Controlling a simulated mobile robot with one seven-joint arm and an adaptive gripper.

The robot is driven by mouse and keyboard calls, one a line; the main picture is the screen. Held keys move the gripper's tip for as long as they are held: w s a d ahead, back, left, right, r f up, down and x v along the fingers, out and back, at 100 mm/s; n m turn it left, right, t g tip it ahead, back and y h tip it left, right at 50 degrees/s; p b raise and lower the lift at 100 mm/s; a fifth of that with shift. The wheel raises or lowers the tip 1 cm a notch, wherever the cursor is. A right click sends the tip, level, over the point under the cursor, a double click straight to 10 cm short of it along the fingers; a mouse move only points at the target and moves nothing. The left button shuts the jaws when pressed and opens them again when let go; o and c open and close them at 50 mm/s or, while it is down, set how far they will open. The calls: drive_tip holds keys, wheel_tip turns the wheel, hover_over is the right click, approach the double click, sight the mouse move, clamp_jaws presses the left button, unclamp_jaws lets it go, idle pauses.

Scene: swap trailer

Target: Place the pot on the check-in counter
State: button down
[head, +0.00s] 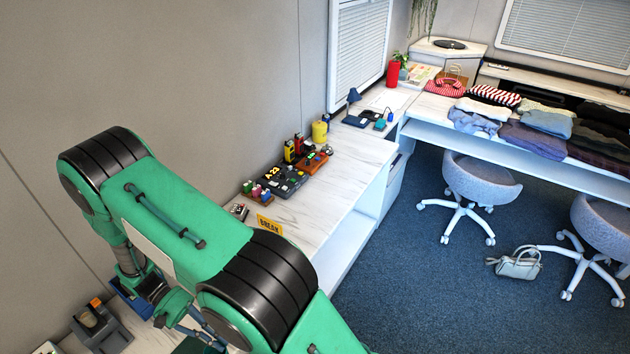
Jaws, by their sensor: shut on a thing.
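A long white marbled counter (335,195) runs along the left wall. It carries a display reading A 23 and a yellow BREAK sign, and I take it for the check-in counter. My green arm crosses the lower left and covers its near part. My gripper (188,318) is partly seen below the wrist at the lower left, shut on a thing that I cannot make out. I cannot identify the pot with certainty. A small green plant (400,57) stands in the far corner, its base largely hidden by a red cylinder.
A dark display unit (282,181), small toy-like items and a yellow cylinder (319,132) crowd the counter. A bare strip (315,208) lies along its front edge. A grey device (100,328) stands at lower left. Folded clothes, chairs and a handbag (517,263) are on the right.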

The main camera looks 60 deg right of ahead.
drive_tip(key=w+d+r+m+t+y+b, duration=0.1)
drive_tip(key=w+d+m+t+y, duration=1.5)
drive_tip(key=w+m, duration=0.45)
drive_tip(key=d+r+m+t+h, duration=0.25)
drive_tip(key=d+m+h, duration=0.2)
drive_tip(key=d, duration=0.85)
drive_tip(key=w+d+r+m+t+h, duration=0.1)
drive_tip(key=d+r+m+t+h, duration=0.25)
drive_tip(key=d, duration=0.95)
drive_tip(key=d+r+m+t+h, duration=0.1)
drive_tip(key=d+m+t+h, duration=0.4)
drive_tip(key=d, duration=0.8)
drive_tip(key=shift+m+g+y, duration=0.4)
drive_tip(key=shift+m+y, duration=0.05)
drive_tip(key=shift+y, duration=0.45)
drive_tip(key=shift+w+a+f+b, duration=0.1)
drive_tip(key=shift+f+b, duration=0.3)
drive_tip(key=shift+f, duration=2.05)
drive_tip(key=shift+f, duration=0.15)
drive_tip(key=shift+f+b, duration=0.7)
drive_tip(key=shift+f, duration=2.3)
